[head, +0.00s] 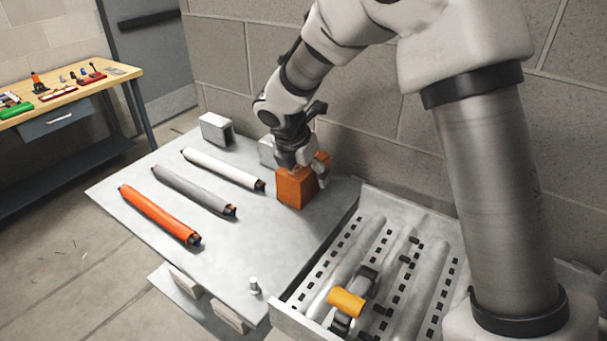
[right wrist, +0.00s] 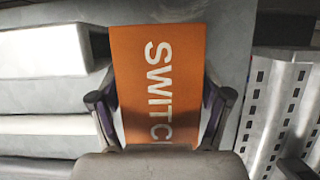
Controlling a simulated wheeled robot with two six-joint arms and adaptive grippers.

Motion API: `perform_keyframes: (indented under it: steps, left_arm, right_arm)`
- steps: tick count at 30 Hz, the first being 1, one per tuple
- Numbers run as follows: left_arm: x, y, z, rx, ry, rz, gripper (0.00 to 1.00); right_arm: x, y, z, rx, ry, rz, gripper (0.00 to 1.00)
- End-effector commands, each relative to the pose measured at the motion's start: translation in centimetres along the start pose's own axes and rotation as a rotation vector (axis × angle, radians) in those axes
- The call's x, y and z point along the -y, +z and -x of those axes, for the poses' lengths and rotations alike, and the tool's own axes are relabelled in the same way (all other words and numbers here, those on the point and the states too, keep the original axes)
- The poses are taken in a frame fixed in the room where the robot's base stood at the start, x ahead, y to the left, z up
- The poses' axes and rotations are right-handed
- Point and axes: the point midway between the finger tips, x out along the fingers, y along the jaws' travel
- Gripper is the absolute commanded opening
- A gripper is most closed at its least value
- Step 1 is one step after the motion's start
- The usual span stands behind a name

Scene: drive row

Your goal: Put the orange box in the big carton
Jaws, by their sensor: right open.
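The orange box (head: 296,188) stands on the grey metal table, near its back right. In the right wrist view the box (right wrist: 158,85) shows white "SWITCH" lettering and lies between my right gripper's fingers. My right gripper (head: 311,170) is open at the top of the box, one finger on each side (right wrist: 160,108). Whether the fingers touch the box I cannot tell. No big carton can be made out in these views. My left gripper is not in view.
White (head: 222,171), grey (head: 190,188) and orange (head: 155,212) rollers lie left of the box. A small pale box (head: 213,130) and another (head: 267,152) stand behind. A slotted metal tray (head: 285,318) holds an orange-yellow part (head: 346,302). A wooden workbench (head: 70,92) stands far left.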

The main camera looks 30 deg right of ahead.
Motion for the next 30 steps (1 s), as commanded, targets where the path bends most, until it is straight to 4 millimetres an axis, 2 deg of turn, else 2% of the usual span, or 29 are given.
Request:
perform_keyframes:
  steps: [25,26,27,30]
  left_arm:
    - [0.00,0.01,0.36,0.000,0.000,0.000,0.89]
    - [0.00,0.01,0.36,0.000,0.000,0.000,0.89]
    - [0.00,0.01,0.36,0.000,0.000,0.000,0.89]
    - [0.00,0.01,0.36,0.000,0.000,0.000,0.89]
  right_arm:
    - [-0.01,-0.20,-0.44,0.000,0.000,0.000,0.77]
    - [0.00,-0.20,-0.44,0.000,0.000,0.000,0.70]
    - [-0.01,-0.20,-0.44,0.000,0.000,0.000,0.56]
    - [0.00,-0.19,-0.43,0.000,0.000,0.000,0.23]
